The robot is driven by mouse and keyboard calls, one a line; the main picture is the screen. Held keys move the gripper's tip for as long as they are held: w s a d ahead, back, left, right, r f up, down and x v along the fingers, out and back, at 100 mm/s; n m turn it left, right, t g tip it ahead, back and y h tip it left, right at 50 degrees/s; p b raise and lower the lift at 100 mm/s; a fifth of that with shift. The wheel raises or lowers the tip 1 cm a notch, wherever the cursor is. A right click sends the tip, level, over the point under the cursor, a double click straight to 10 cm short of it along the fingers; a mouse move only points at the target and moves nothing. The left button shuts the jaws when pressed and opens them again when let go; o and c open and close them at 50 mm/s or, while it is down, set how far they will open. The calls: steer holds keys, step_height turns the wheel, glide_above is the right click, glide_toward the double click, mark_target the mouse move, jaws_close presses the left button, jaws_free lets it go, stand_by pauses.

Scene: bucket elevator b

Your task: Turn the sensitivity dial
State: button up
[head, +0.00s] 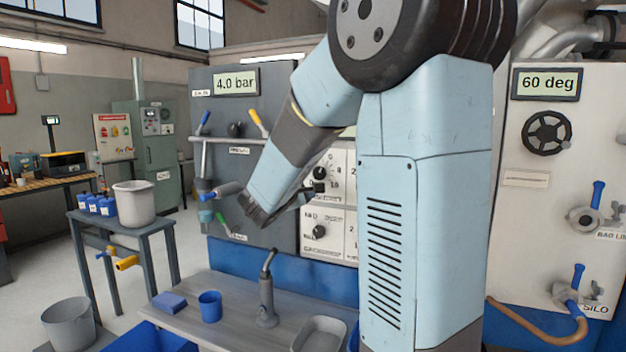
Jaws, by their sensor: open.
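Two white panels with black rotary dials show behind my arm. The upper dial (320,173) has scale marks around it. The lower dial (319,232) sits on the panel below. I cannot read which one is the sensitivity dial. My gripper (262,212) is open, in front and to the left of the panels, apart from both dials as far as I can see. My arm hides the right part of the panels, and it partly blocks the upper one.
A grey board with a 4.0 bar display (236,83) and several levers stands left of the panels. Below is a bench (230,303) with a blue cup (210,304) and a grey upright tool (267,300). A handwheel (547,133) and valves are at right.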

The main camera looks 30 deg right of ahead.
mark_target(318, 175)
steer(key=v, duration=0.6)
steer(key=shift+a+m, duration=0.1)
steer(key=shift+m, duration=0.2)
stand_by(0.4)
steer(key=shift+r, duration=0.1)
steer(key=x, duration=1.4)
steer(key=shift+c, duration=0.2)
steer(key=c, duration=1)
steer(key=shift+s, duration=0.1)
steer(key=shift+n, duration=0.4)
